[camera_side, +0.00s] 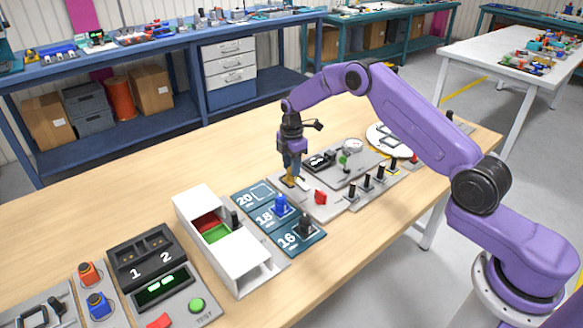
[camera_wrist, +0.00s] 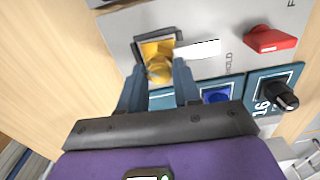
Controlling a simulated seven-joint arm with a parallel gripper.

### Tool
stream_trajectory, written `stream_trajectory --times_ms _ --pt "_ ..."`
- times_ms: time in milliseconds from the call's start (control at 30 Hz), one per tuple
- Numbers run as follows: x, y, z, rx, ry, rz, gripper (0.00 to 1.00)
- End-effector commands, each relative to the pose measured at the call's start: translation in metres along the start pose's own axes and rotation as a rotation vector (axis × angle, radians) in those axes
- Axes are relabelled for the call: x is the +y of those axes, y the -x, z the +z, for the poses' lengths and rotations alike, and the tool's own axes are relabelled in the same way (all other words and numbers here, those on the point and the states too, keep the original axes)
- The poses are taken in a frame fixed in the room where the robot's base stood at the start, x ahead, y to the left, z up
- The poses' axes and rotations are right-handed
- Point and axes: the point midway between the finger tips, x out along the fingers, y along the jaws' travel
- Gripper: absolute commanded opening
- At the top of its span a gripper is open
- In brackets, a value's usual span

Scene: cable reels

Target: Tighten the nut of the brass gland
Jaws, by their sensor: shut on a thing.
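The brass gland (camera_wrist: 158,69) stands at a yellow-edged square holder on the grey panel (camera_wrist: 215,18); in the side view the brass gland (camera_side: 290,181) is small below my gripper. My gripper (camera_side: 291,172) points down over it. In the wrist view my gripper (camera_wrist: 160,78) has its two fingers either side of the brass gland, shut on it. The nut cannot be told apart from the gland body. A white bar (camera_wrist: 198,49) lies beside the holder, near the printed word HOLD.
A red lever (camera_side: 320,197) sits on the same panel. A white open box (camera_side: 196,213) stands left. Bare wood lies behind.

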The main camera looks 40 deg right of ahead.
Motion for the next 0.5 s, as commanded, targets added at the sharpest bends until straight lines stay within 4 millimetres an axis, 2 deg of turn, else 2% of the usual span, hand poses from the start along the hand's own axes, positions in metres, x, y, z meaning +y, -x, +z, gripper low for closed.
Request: stream_trajectory --times_ms 500 --pt "0.0001 0.0003 -0.0006 0.000 -0.596 0.000 0.11"
